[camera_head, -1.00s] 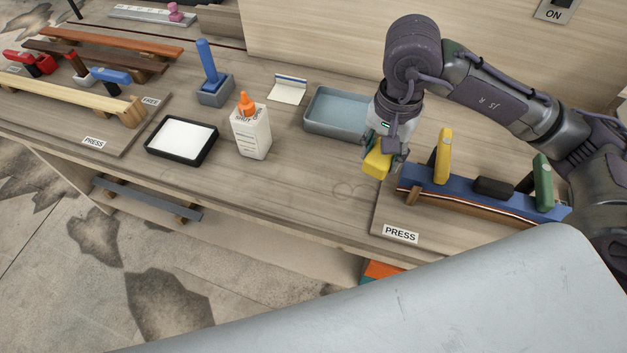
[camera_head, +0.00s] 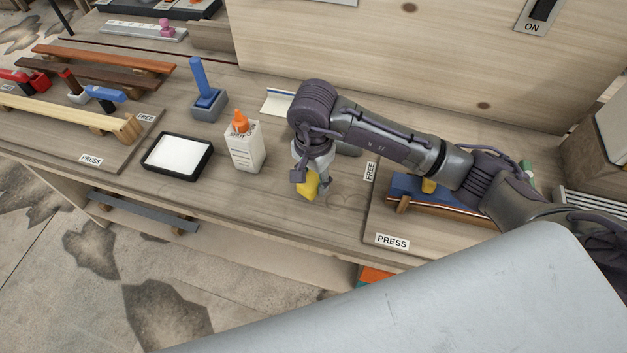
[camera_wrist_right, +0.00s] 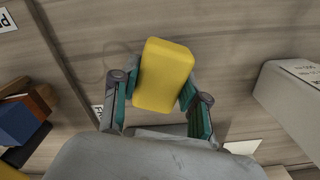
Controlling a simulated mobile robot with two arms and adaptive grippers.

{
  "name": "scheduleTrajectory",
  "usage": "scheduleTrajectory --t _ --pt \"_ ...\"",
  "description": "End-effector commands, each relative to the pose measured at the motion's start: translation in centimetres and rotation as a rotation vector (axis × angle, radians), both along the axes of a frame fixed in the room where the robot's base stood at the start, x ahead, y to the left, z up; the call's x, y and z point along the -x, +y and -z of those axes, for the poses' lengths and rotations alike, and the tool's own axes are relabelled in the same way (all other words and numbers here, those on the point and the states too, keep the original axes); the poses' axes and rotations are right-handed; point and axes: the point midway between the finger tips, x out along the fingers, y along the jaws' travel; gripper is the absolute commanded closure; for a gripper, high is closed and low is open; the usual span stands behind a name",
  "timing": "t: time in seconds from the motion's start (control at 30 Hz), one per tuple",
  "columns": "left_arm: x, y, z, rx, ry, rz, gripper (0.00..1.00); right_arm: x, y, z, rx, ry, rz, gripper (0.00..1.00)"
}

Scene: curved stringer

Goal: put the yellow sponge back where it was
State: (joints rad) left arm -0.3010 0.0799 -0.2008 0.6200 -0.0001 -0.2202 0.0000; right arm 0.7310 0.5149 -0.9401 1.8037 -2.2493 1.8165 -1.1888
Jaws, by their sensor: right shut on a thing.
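The yellow sponge (camera_head: 308,187) is held in my right gripper (camera_head: 312,178) above the bench, left of the right-hand press board. In the right wrist view the sponge (camera_wrist_right: 164,75) sits between the two fingers of my right gripper (camera_wrist_right: 158,90), with bench wood beyond it. I cannot tell the exact height above the bench. A faint round outline (camera_wrist_right: 118,62) shows on the bench near the sponge. My left gripper is not in view.
A white glue bottle (camera_head: 244,150) with an orange tip stands just left of my right gripper. A black-framed white pad (camera_head: 178,156) lies farther left. The board marked PRESS (camera_head: 376,226) holds a curved blue piece (camera_head: 411,187). Bare bench lies in front of the bottle.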

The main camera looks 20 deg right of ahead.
Motion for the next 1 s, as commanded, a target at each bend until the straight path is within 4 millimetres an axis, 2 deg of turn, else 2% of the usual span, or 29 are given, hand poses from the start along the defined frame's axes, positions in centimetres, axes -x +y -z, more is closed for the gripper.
scheduleTrajectory --t 0.17,0.57,0.6,0.73,1.0 --pt "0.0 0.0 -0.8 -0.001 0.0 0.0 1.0 0.1 0.0 2.1 0.001 0.003 0.001 0.88" --pt "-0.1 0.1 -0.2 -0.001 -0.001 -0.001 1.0 0.0 -0.1 2.8 0.001 -0.001 -0.001 0.88" --pt "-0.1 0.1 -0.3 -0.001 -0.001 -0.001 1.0 0.0 -0.1 2.7 0.0 0.0 -0.001 0.52" --pt "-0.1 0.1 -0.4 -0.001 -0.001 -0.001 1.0 0.0 -0.1 2.6 0.0 0.0 -0.001 0.31" --pt "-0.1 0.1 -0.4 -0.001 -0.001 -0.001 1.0 0.0 -0.1 2.6 0.0 0.0 -0.001 0.3"
